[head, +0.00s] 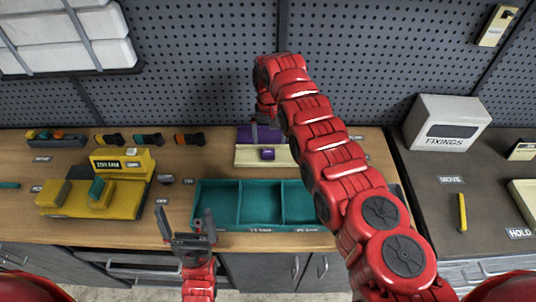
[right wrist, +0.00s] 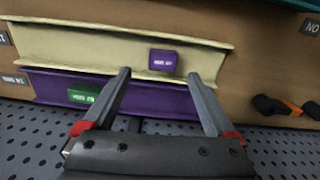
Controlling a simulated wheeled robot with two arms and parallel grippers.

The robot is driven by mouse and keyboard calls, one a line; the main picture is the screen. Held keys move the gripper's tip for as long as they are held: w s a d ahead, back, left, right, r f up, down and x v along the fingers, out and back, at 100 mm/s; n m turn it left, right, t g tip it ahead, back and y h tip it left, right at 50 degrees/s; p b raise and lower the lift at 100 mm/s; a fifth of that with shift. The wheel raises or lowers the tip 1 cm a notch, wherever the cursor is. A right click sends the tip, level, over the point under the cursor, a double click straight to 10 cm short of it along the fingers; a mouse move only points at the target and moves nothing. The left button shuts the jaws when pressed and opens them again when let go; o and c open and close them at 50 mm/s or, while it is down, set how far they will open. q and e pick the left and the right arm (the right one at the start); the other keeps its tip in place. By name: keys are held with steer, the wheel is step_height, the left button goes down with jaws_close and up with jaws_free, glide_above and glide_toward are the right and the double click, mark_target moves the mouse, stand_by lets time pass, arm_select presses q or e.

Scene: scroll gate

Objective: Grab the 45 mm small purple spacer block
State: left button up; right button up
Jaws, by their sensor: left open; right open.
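A small purple block (head: 267,154) with a pale label sits on a cream tray (head: 245,155) at the back middle of the bench. The right wrist view shows the same purple block (right wrist: 163,61) on the cream tray (right wrist: 60,45). The label is too small to read surely. My right gripper (right wrist: 159,76) is open, with the block just beyond and between its fingertips, not gripped. In the head view my right gripper (head: 267,122) is partly hidden by its own arm, above the trays. My left gripper (head: 187,222) is open and empty in front of the teal bin.
A purple tray (right wrist: 150,102) with a green block (right wrist: 84,97) lies beside the cream tray. A teal divided bin (head: 255,229) stands in front. A yellow fixture (head: 125,195) is at left, a white fixings box (head: 447,122) at right. A pegboard closes the back.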

mark_target(268, 153)
steer(key=shift+s+a+f+p, duration=0.1)
steer(key=shift+s+f+p, duration=0.05)
steer(key=shift+f+p, duration=0.2)
steer(key=shift+s+a+f+p, duration=0.1)
steer(key=shift+s+f+p, duration=0.15)
steer(key=shift+f, duration=0.35)
steer(key=shift+s+f+p, duration=0.15)
steer(key=shift+f+p, duration=0.2)
steer(key=shift+f, duration=0.25)
step_height(268, 153, down, 2)
steer(key=shift+w+f+b, duration=0.1)
steer(key=shift+f+b, duration=0.15)
steer(key=shift+b, duration=0.65)
jaws_close()
